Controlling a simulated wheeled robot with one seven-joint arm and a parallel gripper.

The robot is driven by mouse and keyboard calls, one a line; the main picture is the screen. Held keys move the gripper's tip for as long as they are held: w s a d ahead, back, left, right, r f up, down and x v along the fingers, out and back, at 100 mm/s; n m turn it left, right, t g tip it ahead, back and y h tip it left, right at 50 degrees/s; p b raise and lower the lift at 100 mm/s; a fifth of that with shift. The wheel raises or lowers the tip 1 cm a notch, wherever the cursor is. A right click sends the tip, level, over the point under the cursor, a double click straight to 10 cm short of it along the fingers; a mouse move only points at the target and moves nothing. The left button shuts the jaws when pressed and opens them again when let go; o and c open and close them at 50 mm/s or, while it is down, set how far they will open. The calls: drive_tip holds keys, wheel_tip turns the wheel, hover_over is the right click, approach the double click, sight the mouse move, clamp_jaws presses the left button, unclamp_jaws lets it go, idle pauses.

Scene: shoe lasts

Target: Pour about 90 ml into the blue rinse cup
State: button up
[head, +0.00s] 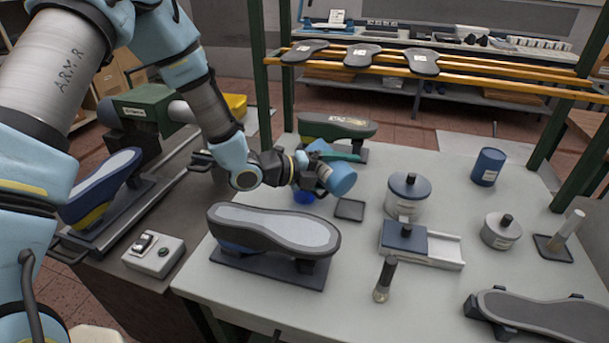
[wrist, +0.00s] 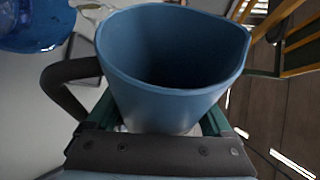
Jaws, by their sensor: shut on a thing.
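My gripper (head: 308,172) is shut on a light blue jug (head: 339,179) above the far left part of the table. The jug is tilted in the head view. In the wrist view the jug (wrist: 165,75) fills the middle, with a dark handle at its left and its mouth showing a dark inside; I cannot tell the liquid level. The deep blue rinse cup (head: 304,196) stands on the table just below my gripper, partly hidden by it. The cup (wrist: 35,22) also shows at the top left of the wrist view, beside the jug's rim. A small pale, clear shape lies between them, possibly liquid.
A shoe last on a stand (head: 275,232) is in front of the cup, and a green one (head: 337,126) is behind. A small dark square mat (head: 349,209) lies right of the cup. A grey lidded pot (head: 407,195) and a dark blue can (head: 488,167) stand farther right.

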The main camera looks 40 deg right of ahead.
drive_tip(key=shift+w+r+n+p, duration=0.15)
drive_tip(key=shift+r+n+p, duration=0.3)
drive_tip(key=shift+p, duration=0.25)
idle(0.5)
drive_tip(key=f+m+b, duration=0.1)
drive_tip(key=b, duration=0.1)
drive_tip(key=s+f+b, duration=0.1)
drive_tip(key=b, duration=0.1)
drive_tip(key=shift+s+f+m, duration=0.1)
drive_tip(key=shift+f+m, duration=0.2)
drive_tip(key=shift+m, duration=0.05)
drive_tip(key=shift+s+m+t+b, duration=0.15)
drive_tip(key=shift+m+t+b, duration=0.15)
drive_tip(key=shift+t+b, duration=0.2)
drive_tip(key=shift+w+a+r, duration=0.1)
drive_tip(key=shift+w+r, duration=0.1)
drive_tip(key=shift+r, duration=0.05)
drive_tip(key=shift+m+t+y, duration=0.3)
drive_tip(key=shift+m, duration=0.1)
drive_tip(key=shift+f+m+b, duration=0.3)
drive_tip(key=shift+b, duration=0.6)
drive_tip(key=shift+f, duration=0.1)
